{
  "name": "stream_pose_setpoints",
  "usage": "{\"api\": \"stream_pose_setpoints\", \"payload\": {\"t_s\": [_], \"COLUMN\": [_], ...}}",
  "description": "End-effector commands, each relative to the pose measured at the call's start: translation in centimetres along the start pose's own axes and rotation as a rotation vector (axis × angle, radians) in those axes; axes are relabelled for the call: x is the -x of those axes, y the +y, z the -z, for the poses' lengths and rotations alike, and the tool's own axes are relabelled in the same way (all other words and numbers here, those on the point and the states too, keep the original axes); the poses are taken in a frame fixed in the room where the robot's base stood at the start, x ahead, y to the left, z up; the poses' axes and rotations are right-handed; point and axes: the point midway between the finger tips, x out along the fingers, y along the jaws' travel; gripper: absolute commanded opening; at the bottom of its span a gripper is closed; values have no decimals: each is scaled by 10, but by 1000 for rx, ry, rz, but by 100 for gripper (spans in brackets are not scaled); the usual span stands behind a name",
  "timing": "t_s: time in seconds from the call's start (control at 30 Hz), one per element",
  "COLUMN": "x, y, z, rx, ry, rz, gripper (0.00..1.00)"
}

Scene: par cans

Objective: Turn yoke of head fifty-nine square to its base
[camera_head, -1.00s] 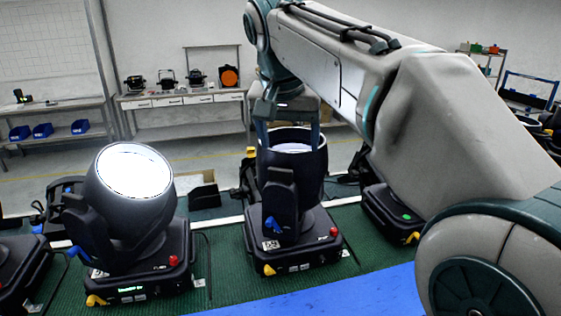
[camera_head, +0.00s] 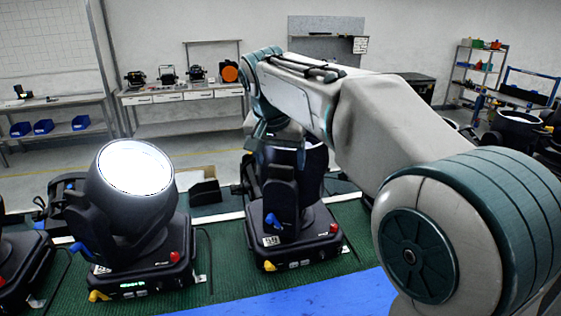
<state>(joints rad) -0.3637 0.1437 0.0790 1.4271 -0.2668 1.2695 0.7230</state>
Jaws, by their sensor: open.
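A black moving head (camera_head: 312,170) stands on its base (camera_head: 300,245) in the middle of the green mat. Its yoke arm (camera_head: 280,195) faces me, with a blue lever beside it. A small white label shows on the base; I cannot read its number surely. My gripper (camera_head: 280,150) is at the top of this head, its jaws open, pointing down. The wrist and the yoke hide much of the fingers, so contact cannot be told. Another head (camera_head: 132,180) at left is tilted, its pale lens facing up toward me.
A further base (camera_head: 22,270) is cut off at the left edge. Blue matting (camera_head: 300,300) lies in front of the green mat (camera_head: 220,265). My arm covers the right side. Benches (camera_head: 185,97) with lamps and shelves (camera_head: 480,70) stand far behind.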

Motion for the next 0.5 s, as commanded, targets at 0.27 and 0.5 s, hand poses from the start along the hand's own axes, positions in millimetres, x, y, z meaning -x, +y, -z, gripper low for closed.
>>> {"api": "stream_pose_setpoints", "payload": {"t_s": [0.27,0.5], "x": [-20,-21], "y": [0,0], "z": [0,0], "rx": [0,1], "ry": [-1,0], "rz": [-1,0], "gripper": [74,74]}}
